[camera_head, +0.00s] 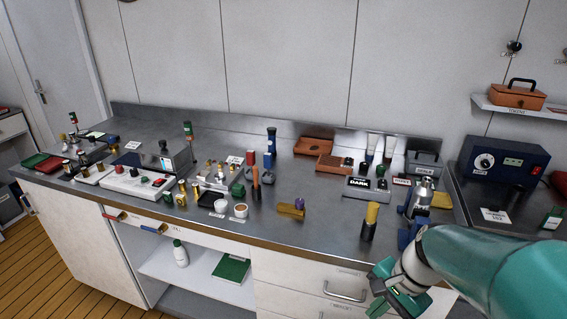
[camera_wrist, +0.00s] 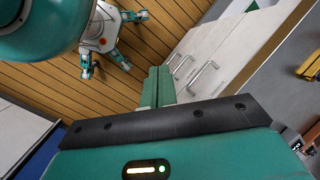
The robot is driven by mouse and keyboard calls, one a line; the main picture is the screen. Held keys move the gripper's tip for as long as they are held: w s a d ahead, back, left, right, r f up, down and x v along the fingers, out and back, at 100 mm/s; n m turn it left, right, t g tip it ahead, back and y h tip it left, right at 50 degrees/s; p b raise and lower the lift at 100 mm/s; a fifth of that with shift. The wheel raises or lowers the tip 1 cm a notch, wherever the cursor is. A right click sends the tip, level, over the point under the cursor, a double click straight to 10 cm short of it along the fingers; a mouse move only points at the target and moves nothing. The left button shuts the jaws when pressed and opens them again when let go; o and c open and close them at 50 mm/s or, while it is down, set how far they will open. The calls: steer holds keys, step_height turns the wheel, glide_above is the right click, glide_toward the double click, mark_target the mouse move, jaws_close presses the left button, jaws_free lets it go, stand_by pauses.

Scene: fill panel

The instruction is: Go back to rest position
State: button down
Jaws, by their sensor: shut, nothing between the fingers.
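My arm (camera_head: 490,262) is teal and reaches in from the lower right of the head view. My gripper (camera_wrist: 158,82) shows in the wrist view as two green fingers lying side by side, shut with nothing between them. In the head view the teal and grey hand (camera_head: 396,282) is low in front of the counter's front edge, before the white drawers. It looks clear of the objects on the counter. The fingertips are hard to make out in the head view.
The grey counter (camera_head: 325,222) is crowded with small items. A black cylinder with a yellow top (camera_head: 370,222) stands near its front edge, close to my arm. White drawers with handles (camera_head: 345,292) are below.

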steer(key=s+a+r+n+t+h, duration=0.1)
steer(key=s+r+n+t+h, duration=0.1)
steer(key=r+n, duration=0.3)
steer(key=s+a+r+n+t+h, duration=0.1)
steer(key=s+a+r+n+t, duration=0.1)
steer(key=r+n, duration=0.3)
steer(key=shift+s+a+r+n+t+h, duration=0.15)
steer(key=shift+s+r+n+t+h, duration=0.3)
steer(key=shift+s+r, duration=0.35)
